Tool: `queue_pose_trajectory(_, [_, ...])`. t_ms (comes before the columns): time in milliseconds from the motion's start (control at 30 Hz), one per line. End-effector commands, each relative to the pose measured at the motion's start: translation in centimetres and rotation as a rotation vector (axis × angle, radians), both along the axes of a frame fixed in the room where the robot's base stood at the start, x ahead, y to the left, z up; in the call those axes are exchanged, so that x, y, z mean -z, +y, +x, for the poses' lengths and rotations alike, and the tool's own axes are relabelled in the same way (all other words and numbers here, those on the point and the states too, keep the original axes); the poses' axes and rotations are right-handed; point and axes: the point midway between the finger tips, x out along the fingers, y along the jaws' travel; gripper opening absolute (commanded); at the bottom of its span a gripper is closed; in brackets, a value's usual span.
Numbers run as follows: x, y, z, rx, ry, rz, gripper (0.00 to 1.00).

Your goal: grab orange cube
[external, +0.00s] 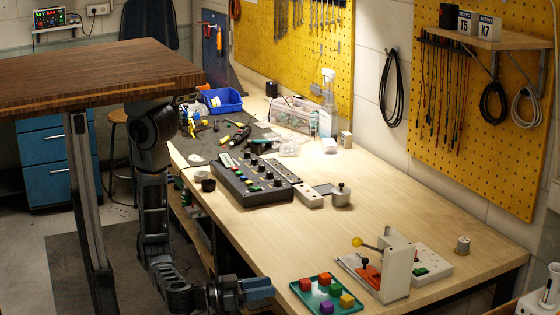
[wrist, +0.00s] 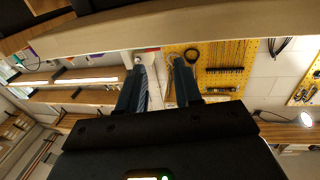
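The orange cube (external: 325,279) sits at the back of a green tray (external: 303,296) on the near part of the bench. A red cube (external: 306,284), a green cube (external: 334,290), a yellow cube (external: 347,301) and a purple cube (external: 326,307) share the tray. My gripper (external: 268,289) is left of the tray, near the bench's front edge, apart from the cubes. In the wrist view, the fingers of my gripper (wrist: 159,68) are spread with nothing between them. No cube shows in that view.
A white lever fixture (external: 396,267) stands just right of the tray. A black control panel (external: 252,181) lies farther back on the bench (external: 400,205). The middle of the bench is largely clear. A brown tabletop (external: 95,72) is at upper left.

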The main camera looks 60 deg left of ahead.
Motion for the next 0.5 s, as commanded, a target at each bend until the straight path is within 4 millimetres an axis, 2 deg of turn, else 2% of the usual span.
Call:
queue_pose_trajectory(33, [-1.1,-0.2,1.0,-0.021,0.015,-0.001,0.34])
queue_pose_trajectory(300, [-3.4,-1.3,4.9,-0.144,0.158,-0.006,0.34])
queue_pose_trajectory(500, [-5.4,-2.8,6.4,-0.226,0.321,-0.013,0.34])
